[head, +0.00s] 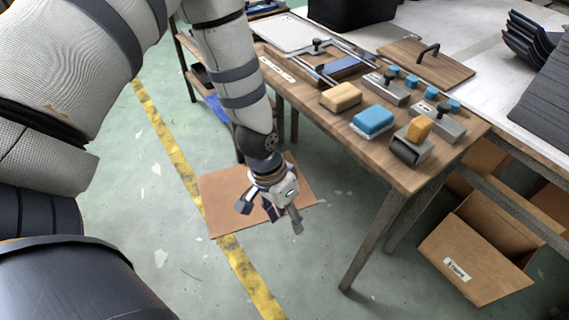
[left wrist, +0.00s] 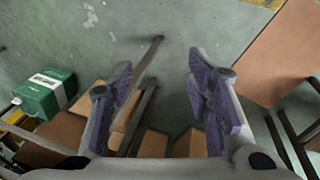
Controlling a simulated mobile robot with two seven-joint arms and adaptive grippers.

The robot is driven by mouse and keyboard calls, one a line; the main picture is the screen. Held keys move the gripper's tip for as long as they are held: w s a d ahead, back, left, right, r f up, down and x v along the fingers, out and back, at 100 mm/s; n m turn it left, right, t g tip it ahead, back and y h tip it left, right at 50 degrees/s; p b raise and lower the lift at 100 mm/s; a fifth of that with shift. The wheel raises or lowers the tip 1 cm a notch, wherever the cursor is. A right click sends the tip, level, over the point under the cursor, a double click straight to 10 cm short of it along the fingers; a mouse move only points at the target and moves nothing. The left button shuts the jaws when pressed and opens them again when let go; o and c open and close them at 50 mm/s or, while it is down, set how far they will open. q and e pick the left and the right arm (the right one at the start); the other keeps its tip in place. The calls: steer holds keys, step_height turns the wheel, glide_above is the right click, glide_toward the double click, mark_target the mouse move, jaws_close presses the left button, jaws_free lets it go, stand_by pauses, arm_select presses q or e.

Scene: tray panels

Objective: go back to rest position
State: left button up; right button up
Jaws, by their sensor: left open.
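My left gripper (head: 272,212) hangs in the air beside the near-left side of the wooden table (head: 300,88), apart from it, over the floor and a brown flat board. In the left wrist view its two purple-padded fingers (left wrist: 165,92) are spread wide with nothing between them but the floor and a table leg behind. My right gripper is not in either view.
The table holds a tan sponge (head: 340,96), a blue sponge (head: 373,121), a metal holder with a yellow block (head: 417,130) and a tray panel (head: 330,66). A cardboard box (head: 480,250) lies under the table's right side. A green box (left wrist: 45,93) shows in the wrist view.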

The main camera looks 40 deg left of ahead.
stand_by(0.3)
arm_select(q)
steer(key=s+f+n+g+y, duration=0.1)
steer(key=s+f, duration=0.1)
steer(key=s, duration=1)
steer(key=s+a+f+n+g+y, duration=0.1)
steer(key=s+f, duration=0.2)
steer(key=s, duration=0.8)
steer(key=shift+s+a+f+y, duration=0.2)
steer(key=shift+s+f+y, duration=0.1)
steer(key=shift+s+f, duration=0.1)
